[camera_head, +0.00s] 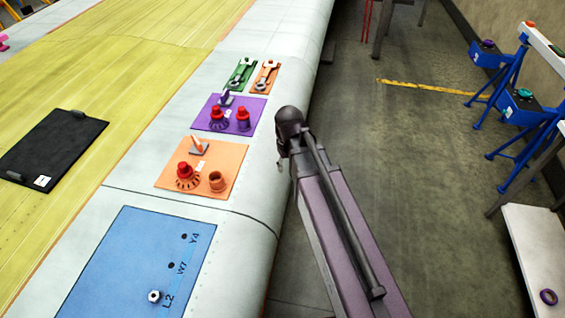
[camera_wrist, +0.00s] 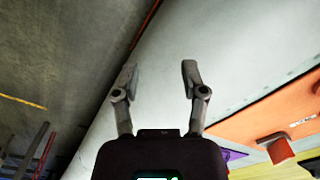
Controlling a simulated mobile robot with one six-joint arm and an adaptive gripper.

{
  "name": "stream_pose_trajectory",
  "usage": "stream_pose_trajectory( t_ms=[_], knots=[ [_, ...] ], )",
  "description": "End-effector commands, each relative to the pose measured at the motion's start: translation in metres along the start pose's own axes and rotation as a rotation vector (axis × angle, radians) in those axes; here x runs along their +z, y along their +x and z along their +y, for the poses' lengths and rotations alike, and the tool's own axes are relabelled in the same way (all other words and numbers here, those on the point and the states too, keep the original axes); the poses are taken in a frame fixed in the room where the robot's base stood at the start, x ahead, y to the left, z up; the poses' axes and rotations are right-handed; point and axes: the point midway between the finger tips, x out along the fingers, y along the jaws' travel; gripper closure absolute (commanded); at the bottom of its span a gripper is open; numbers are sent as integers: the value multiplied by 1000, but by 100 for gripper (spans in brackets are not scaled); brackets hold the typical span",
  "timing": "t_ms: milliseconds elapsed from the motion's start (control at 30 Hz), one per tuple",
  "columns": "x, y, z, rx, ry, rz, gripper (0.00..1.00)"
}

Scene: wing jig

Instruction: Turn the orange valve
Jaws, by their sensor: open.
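An orange panel (camera_head: 230,158) lies on the pale wing surface. It bears an upright orange lever (camera_head: 197,142), a red knob on a toothed ring (camera_head: 186,172) and an orange-brown cylinder (camera_head: 217,181). I cannot tell which of these is the valve. My gripper (camera_wrist: 158,72) is open and empty over bare pale surface, apart from the panel. In the head view my arm stands right of the panels, with the fingers not clearly visible.
A purple panel (camera_head: 209,125) with two red knobs, green (camera_head: 248,66) and orange wrench boards (camera_head: 273,66), and a blue panel (camera_head: 110,260) also lie on the wing. A black tray (camera_head: 85,135) is at left. Blue stands (camera_head: 530,150) stand at right, across open floor.

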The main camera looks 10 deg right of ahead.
Motion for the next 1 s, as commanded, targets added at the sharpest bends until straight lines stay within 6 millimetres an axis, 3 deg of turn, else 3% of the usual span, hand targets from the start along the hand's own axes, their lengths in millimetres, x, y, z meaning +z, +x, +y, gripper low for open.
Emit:
stream_pose_trajectory(
  t_ms=[267, 467, 667, 1000],
  knots=[
    [-5, -4, -2, 0, -4, 0, 44],
    [-32, -23, -19, 0, -21, 0, 44],
    [-80, -57, -57, 0, -52, 0, 44],
    [-166, -120, -153, -1, -114, 1, 44]
  ],
)
